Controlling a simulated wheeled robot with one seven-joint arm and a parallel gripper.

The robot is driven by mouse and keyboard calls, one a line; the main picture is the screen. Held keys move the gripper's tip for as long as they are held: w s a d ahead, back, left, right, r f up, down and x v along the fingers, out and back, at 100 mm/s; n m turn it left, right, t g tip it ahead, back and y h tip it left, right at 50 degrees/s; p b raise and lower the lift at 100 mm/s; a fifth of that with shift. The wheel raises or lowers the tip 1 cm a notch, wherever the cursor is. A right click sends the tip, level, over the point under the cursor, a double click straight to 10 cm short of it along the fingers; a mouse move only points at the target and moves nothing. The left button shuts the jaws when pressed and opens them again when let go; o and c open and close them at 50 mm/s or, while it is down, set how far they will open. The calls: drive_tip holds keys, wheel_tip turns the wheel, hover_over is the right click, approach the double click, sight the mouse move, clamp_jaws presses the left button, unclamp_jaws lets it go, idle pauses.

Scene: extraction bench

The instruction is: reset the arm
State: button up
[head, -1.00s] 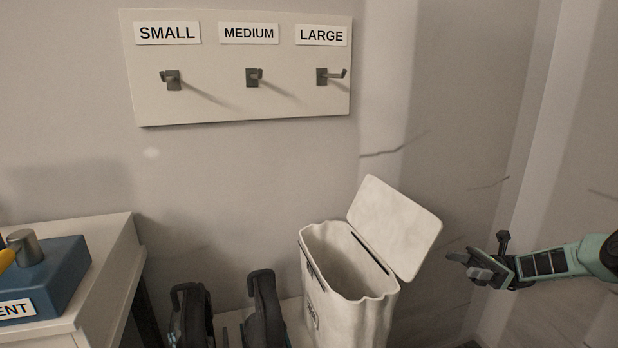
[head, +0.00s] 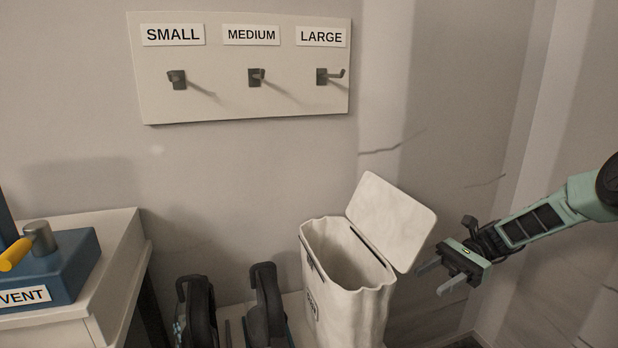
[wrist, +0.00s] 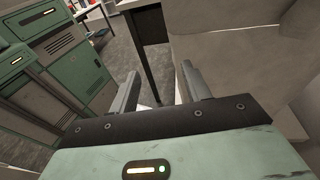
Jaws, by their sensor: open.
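My gripper (head: 442,274) is at the right in the head view, just right of the white bin and its raised lid. Its two fingers are apart with nothing between them. In the wrist view the fingers (wrist: 158,88) also show spread and empty, with a dark table leg and grey floor beyond them. My green arm reaches in from the right edge of the head view.
An open white bin (head: 348,290) with a raised lid (head: 392,222) stands close left of my gripper. Two dark upright objects (head: 266,305) stand left of it. A wall board (head: 215,103) holds three empty hooks. A blue VENT box (head: 60,270) sits on a white bench. Green cabinets (wrist: 75,50) show in the wrist view.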

drive_tip(key=s+d+r+n+t+h, duration=0.3)
drive_tip(key=s+n+t+h, duration=0.3)
drive_tip(key=s, duration=0.3)
drive_tip(key=s+d+r+n+t+h, duration=0.25)
drive_tip(key=s+n+h, duration=0.35)
drive_tip(key=s+h, duration=0.3)
drive_tip(key=s+a+r+n+p, duration=0.1)
drive_tip(key=s+a+r+n, duration=0.1)
drive_tip(key=s+a, duration=0.2)
drive_tip(key=s+a+r+n+g+p, duration=0.1)
drive_tip(key=s+a+r+n, duration=0.1)
drive_tip(key=s+a, duration=0.3)
drive_tip(key=s+a+r+n+y+p, duration=0.1)
drive_tip(key=s+a+n, duration=0.3)
drive_tip(key=a, duration=0.5)
drive_tip(key=shift+s+a+r, duration=0.15)
drive_tip(key=shift+s+r, duration=0.05)
drive_tip(key=shift+r, duration=0.25)
